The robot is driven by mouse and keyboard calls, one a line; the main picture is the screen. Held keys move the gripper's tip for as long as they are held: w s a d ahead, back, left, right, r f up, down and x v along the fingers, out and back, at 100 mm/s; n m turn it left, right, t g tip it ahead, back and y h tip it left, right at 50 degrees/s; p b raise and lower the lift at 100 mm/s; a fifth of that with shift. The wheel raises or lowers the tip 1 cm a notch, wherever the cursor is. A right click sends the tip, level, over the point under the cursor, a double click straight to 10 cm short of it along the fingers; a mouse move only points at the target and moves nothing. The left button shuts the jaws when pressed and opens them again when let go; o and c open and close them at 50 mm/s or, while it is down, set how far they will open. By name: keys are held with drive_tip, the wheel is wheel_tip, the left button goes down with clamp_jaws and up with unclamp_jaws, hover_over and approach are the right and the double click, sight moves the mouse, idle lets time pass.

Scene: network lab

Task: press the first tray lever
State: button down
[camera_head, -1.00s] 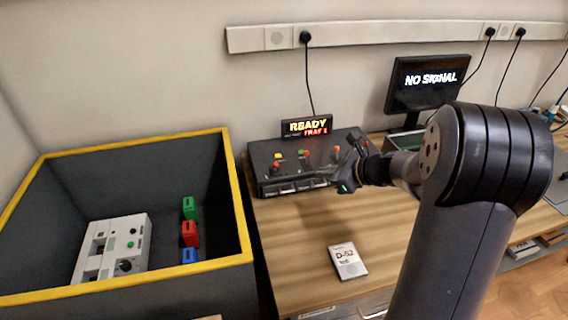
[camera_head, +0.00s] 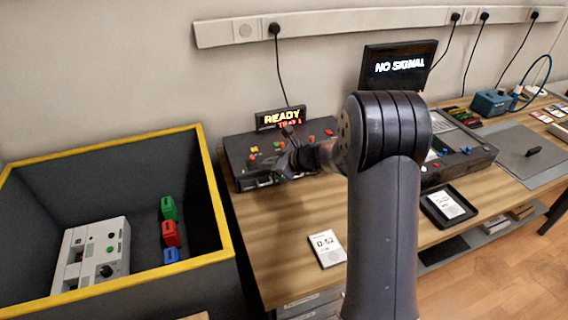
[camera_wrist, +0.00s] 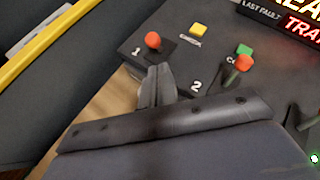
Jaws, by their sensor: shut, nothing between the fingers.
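The dark control box (camera_head: 238,158) stands on the wooden table against the wall, with colored buttons and orange-knobbed levers on top. In the wrist view, the first lever's orange knob (camera_wrist: 153,40) stands beside the printed "1". A second orange knob (camera_wrist: 244,63) is farther right, near the "2". My gripper (camera_head: 280,163) is over the front of the box, its fingers together and empty. In the wrist view, the fingertips (camera_wrist: 158,75) are just below the first lever's knob in the picture, with a visible gap. My arm hides the right part of the box.
A sign (camera_head: 281,118) behind the box reads "READY" with a red tray line. A yellow-rimmed bin (camera_head: 218,215) is to the left. A D-52 card (camera_head: 327,248) lies on the table in front. A monitor (camera_head: 398,66) shows "NO SIGNAL".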

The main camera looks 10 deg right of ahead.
drive_tip(key=shift+w+a+r, duration=0.15)
drive_tip(key=shift+w+a, duration=0.1)
drive_tip(key=shift+a, duration=0.2)
drive_tip(key=shift+w+a+r, duration=0.1)
drive_tip(key=shift+w+a, duration=0.15)
drive_tip(key=shift+a, duration=0.2)
drive_tip(key=shift+r+p, duration=0.25)
drive_tip(key=shift+p, duration=0.9)
drive_tip(key=shift+w+a+r+m+g+h+p, duration=0.1)
drive_tip(key=shift+w+r+m+g+h+p, duration=0.35)
drive_tip(key=shift+p, duration=1.65)
drive_tip(key=shift+w+m+g+h+p, duration=0.15)
drive_tip(key=shift+g+p, duration=0.6)
drive_tip(key=shift+p, duration=1.3)
drive_tip(key=shift+w+a+r+p, duration=0.1)
drive_tip(key=shift+w+p, duration=0.25)
drive_tip(key=shift+p, duration=0.2)
drive_tip(key=shift+w, duration=0.15)
drive_tip(key=shift+w+a+r, duration=0.1)
drive_tip(key=shift+w, duration=0.4)
drive_tip(key=shift+w+a+r, duration=0.1)
drive_tip(key=shift+w, duration=0.35)
drive_tip(key=shift+r, duration=0.1)
